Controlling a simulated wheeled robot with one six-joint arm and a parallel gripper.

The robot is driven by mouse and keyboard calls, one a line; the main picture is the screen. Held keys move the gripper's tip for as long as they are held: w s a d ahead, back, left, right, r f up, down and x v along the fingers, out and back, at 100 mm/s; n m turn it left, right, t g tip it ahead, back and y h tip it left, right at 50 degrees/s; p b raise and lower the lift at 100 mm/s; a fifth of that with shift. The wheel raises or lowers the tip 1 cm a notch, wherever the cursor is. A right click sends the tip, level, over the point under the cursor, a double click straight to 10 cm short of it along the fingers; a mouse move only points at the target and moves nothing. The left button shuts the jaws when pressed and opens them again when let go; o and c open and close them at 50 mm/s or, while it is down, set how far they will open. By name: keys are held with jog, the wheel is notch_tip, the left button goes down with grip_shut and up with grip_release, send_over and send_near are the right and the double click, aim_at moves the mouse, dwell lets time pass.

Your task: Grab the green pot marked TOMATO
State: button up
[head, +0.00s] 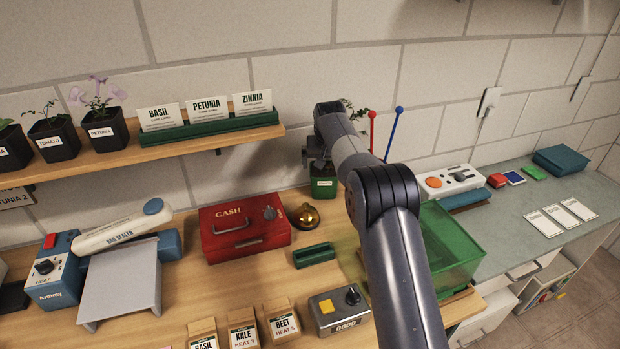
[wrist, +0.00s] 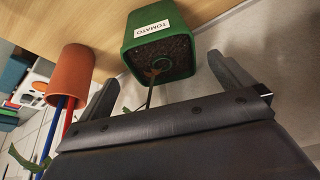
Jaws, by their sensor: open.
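The green pot marked TOMATO (head: 323,190) stands on the wooden bench near the wall in the head view, partly hidden by my gripper (head: 318,155) just above it. In the wrist view the green pot (wrist: 140,32) shows its white label, dark soil and a thin stem. My gripper (wrist: 163,70) is open there, its fingertips on either side of the pot's soil end. I cannot tell whether the fingers touch the pot.
A terracotta pot (wrist: 70,72) with red and blue sticks stands beside the green pot. A red cash box (head: 245,228), a brass bell (head: 306,216) and a green translucent bin (head: 452,245) are nearby. A shelf (head: 130,160) holds black pots, one marked TOMATO (head: 54,138).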

aim_at(326, 169)
jog(key=p+x, duration=0.1)
jog(key=x, duration=0.3)
jog(key=shift+d+f, duration=0.1)
jog(key=shift+f, duration=0.05)
jog(key=shift+p+x, duration=1.2)
jog(key=shift+x, duration=1.4)
jog(key=c, duration=1.2)
jog(key=shift+c, duration=1)
jog(key=shift+r+b, duration=0.25)
jog(key=shift+b, duration=0.1)
